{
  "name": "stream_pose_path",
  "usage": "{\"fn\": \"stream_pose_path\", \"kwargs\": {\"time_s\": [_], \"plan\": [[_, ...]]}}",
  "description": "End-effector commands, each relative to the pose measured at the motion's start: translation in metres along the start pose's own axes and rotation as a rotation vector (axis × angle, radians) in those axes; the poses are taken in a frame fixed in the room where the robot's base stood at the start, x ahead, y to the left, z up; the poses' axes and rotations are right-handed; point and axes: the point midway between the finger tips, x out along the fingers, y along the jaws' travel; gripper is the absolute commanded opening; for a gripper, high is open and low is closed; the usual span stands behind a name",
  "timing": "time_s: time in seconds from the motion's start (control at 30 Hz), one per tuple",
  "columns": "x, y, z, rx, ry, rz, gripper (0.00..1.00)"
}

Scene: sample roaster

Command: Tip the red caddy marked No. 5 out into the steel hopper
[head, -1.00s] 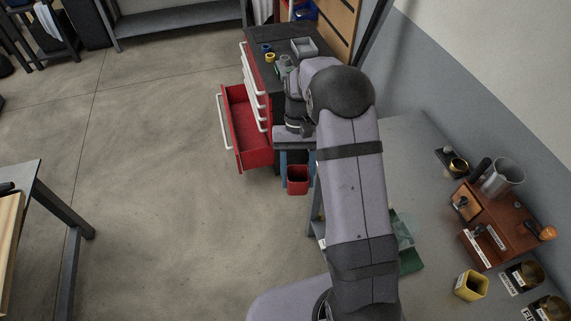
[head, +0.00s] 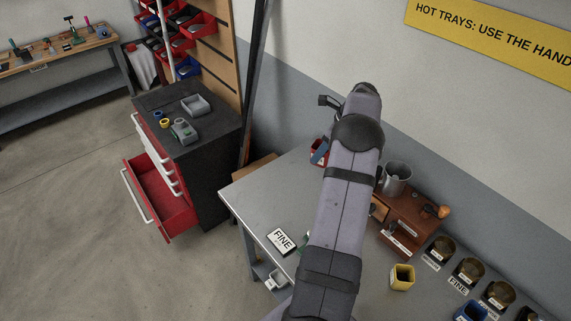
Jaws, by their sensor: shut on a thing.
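The red caddy (head: 314,159) shows in part to the left of my forearm, over the back of the grey bench. My gripper (head: 320,152) is shut on it, with a blue finger against its side. My arm hides the rest of the caddy. I cannot read any number on it or tell whether it is tilted. The steel hopper (head: 397,175) is an open grey cup on top of the brown wooden roaster (head: 420,220). The hopper is to the right of the caddy, with my arm between them in the picture.
A yellow caddy (head: 402,279) and a blue caddy (head: 468,313) stand on the bench. Several brass cups (head: 441,248) with labels line its right side. A red drawer (head: 168,200) stands open on the tool cabinet.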

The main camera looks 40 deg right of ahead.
Motion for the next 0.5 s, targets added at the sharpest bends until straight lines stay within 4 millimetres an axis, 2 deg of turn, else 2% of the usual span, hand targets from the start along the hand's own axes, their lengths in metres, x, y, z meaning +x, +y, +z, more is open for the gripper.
{"fn": "stream_pose_path", "kwargs": {"time_s": [0.03, 0.2, 0.4, 0.5], "plan": [[-0.017, -0.016, -0.012, 0.100, -0.001, -0.046, 0.20], [-0.058, -0.059, -0.058, 0.444, -0.001, -0.189, 0.20], [-0.101, -0.096, -0.109, 0.778, 0.000, -0.328, 0.20], [-0.119, -0.107, -0.130, 0.906, 0.000, -0.380, 0.20]]}}
